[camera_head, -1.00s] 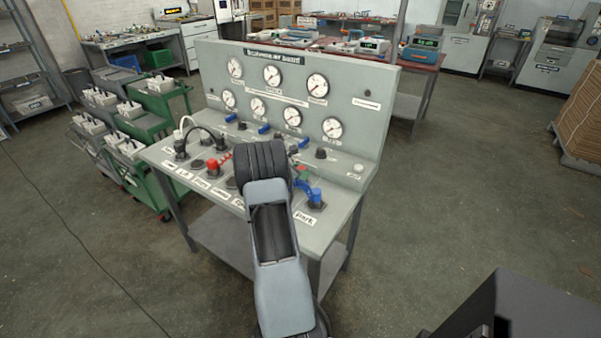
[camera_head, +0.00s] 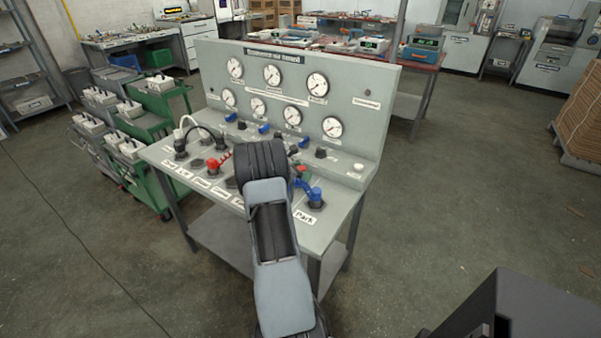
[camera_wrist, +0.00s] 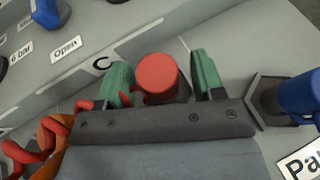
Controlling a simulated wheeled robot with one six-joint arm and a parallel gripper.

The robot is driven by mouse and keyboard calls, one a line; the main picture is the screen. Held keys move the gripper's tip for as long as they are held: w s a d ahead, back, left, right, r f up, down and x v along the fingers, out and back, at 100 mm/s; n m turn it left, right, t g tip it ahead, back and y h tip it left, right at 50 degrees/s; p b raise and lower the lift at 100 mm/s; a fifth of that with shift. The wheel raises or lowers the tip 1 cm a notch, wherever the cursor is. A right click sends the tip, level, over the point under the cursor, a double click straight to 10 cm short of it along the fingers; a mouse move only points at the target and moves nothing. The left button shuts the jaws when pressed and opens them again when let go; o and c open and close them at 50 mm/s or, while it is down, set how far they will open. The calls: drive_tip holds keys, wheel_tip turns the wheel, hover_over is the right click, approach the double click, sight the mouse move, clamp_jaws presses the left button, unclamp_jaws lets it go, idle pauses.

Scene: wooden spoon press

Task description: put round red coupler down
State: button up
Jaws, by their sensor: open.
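The round red coupler (camera_wrist: 162,77) shows in the wrist view as a red cylinder with a flat round end. It stands between the two green fingers of my gripper (camera_wrist: 163,80). The gripper is open, with a gap on the right side of the coupler; the left finger is close to it, and I cannot tell if they touch. The coupler's lower end is hidden behind my gripper's dark front edge.
The grey test bench (camera_head: 325,225) carries gauges on its upright panel (camera_head: 345,85). A blue coupler (camera_head: 313,194) sits right of my gripper, by the "Park" label (camera_head: 304,217). A red fitting (camera_head: 213,164) is on the left. An orange-red coiled hose (camera_wrist: 48,135) lies left of the fingers.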

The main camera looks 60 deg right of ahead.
drive_tip(key=v, duration=1.1)
drive_tip(key=shift+w+a+r, duration=0.25)
drive_tip(key=shift+a+r, duration=0.1)
drive_tip(key=shift+a, duration=0.25)
drive_tip(key=s+a+r+m+t+y, duration=0.2)
drive_tip(key=s+a+m+y, duration=0.1)
drive_tip(key=a, duration=1)
drive_tip(key=s+a+r+m+t+y, duration=0.2)
drive_tip(key=a+m+y, duration=0.3)
drive_tip(key=a, duration=0.8)
drive_tip(key=s+a+r+m+t+y, duration=0.2)
drive_tip(key=s+a+m+t+y, duration=0.2)
drive_tip(key=a, duration=0.9)
drive_tip(key=shift+s+a+m+y, duration=0.3)
drive_tip(key=shift+s+a+m, duration=0.1)
drive_tip(key=shift+m, duration=0.3)
drive_tip(key=shift+r, duration=0.15)
